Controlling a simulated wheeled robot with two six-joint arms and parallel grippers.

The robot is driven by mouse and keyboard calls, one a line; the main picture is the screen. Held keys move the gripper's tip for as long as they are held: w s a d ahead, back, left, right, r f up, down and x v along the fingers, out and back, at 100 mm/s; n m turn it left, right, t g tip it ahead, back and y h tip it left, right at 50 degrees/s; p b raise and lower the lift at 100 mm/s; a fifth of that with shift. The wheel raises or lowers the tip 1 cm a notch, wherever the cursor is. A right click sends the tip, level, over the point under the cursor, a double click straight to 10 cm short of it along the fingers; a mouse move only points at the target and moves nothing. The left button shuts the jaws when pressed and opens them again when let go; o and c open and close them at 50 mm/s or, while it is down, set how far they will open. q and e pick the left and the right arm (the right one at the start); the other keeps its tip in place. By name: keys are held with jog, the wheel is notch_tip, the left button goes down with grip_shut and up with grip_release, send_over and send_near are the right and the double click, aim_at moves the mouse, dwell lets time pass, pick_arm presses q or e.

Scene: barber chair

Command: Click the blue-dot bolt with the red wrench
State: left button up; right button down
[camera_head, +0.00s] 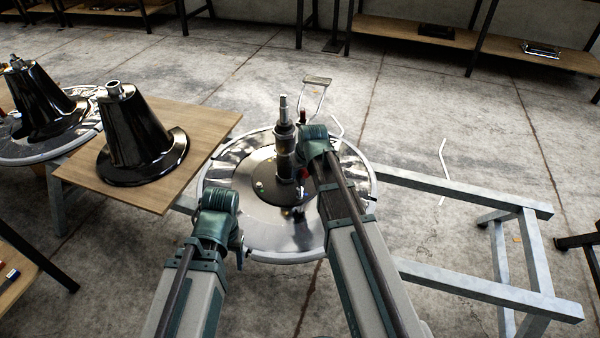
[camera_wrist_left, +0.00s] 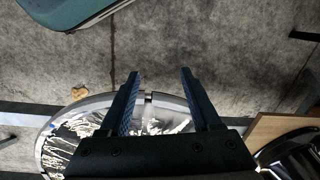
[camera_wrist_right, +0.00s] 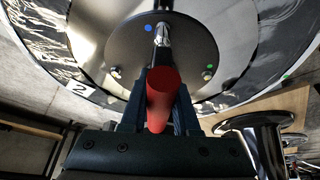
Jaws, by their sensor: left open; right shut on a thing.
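My right gripper (camera_wrist_right: 160,115) is shut on the red wrench (camera_wrist_right: 162,95) by its handle. The wrench's silver shaft reaches toward the dark round plate (camera_wrist_right: 182,62), its end beside the blue dot (camera_wrist_right: 148,28). The blue-dot bolt is not clearly seen; the wrench end may cover it, and I cannot tell if they touch. In the head view a red part of the wrench (camera_head: 299,209) shows beside my right arm, over the round chair base (camera_head: 225,177). My left gripper (camera_wrist_left: 160,74) is open and empty, near the base's front rim.
A dark column (camera_head: 286,150) stands on the base's middle. A wooden board (camera_head: 205,135) with a black cone (camera_head: 135,130) is at left; a metal frame (camera_head: 480,285) is at right.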

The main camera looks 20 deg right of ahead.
jog(key=shift+r+p, duration=1.65)
jog(key=shift+r, duration=0.3)
jog(key=shift+f, duration=0.1)
